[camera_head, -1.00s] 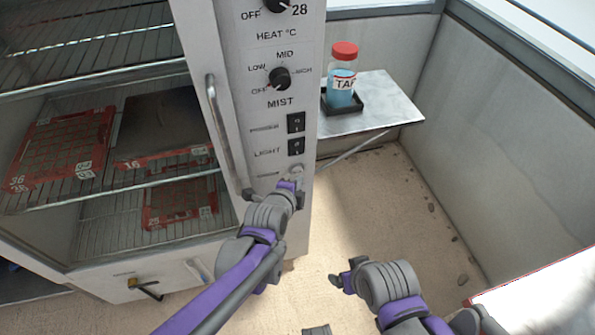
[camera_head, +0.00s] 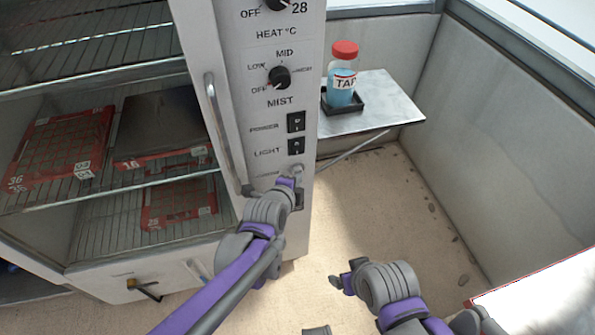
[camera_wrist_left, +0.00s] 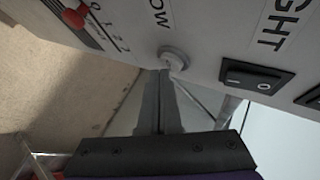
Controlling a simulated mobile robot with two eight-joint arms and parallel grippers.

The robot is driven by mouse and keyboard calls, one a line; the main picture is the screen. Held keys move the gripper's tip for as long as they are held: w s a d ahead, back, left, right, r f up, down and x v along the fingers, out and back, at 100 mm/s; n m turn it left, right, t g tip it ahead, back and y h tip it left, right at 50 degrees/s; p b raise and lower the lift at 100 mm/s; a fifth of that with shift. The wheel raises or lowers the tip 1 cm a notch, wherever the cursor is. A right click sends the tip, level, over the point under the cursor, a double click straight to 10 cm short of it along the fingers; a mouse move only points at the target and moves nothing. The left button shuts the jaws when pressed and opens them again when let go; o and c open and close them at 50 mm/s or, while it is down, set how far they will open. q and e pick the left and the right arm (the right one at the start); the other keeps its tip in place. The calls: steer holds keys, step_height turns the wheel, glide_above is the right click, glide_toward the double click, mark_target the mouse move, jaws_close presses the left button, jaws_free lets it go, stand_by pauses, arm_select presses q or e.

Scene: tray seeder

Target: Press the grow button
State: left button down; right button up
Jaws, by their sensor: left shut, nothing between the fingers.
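The grow button is a small round pale knob on the cabinet's control panel, below the light switch. It shows in the head view (camera_head: 297,169) just above my left gripper (camera_head: 290,182), which partly covers that spot. In the left wrist view the button (camera_wrist_left: 174,57) stands out from the white panel, with part of its label beside it. My left gripper (camera_wrist_left: 160,74) is shut and empty, its fingertips right at the button's lower edge. I cannot tell whether they touch it. My right gripper (camera_head: 345,277) hangs over the floor, away from the panel; its jaw state is unclear.
The light switch (camera_head: 296,146) and power switch (camera_head: 296,122) sit above the button, with the mist dial (camera_head: 279,77) higher. A door handle (camera_head: 226,135) runs left of them. A side shelf (camera_head: 385,112) holds a bottle (camera_head: 342,80).

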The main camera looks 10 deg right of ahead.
arm_select(q)
steer(key=shift+w, duration=0.45)
stand_by(0.3)
stand_by(0.3)
steer(key=shift+s, duration=0.9)
steer(key=s+p, duration=0.1)
steer(key=s, duration=0.4)
steer(key=shift+d, duration=0.1)
stand_by(0.4)
